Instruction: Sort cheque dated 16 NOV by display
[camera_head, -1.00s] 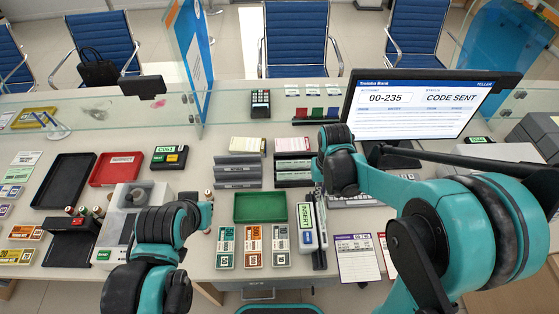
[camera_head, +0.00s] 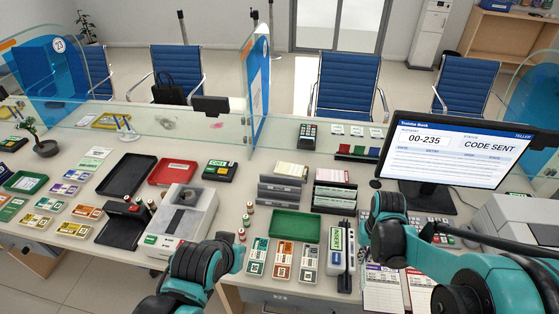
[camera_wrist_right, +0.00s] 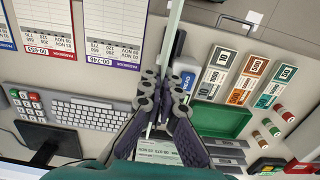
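The display (camera_head: 460,150) reads account 00-235 and status CODE SENT. In the right wrist view my right gripper (camera_wrist_right: 157,88) has its dark fingers closed around a thin pale sheet (camera_wrist_right: 173,35) seen edge-on. It looks like a cheque, but no date is readable. Pale cheque-like slips stand in dark racks (camera_head: 332,195), left of my right arm; their dates are too small to read. A white device marked INSERT (camera_head: 340,252) stands beside a black slotted holder (camera_head: 351,258). My left gripper (camera_head: 236,250) is low at centre left, its fingers not clear.
A green tray (camera_head: 295,226) sits behind banknote bundles (camera_head: 283,260). Black (camera_head: 127,175) and red (camera_head: 172,172) trays are farther left, near a counting machine (camera_head: 183,222). The keyboard (camera_wrist_right: 88,113) and passbooks (camera_wrist_right: 110,35) show beside my right gripper. A glass screen (camera_head: 220,122) runs behind.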

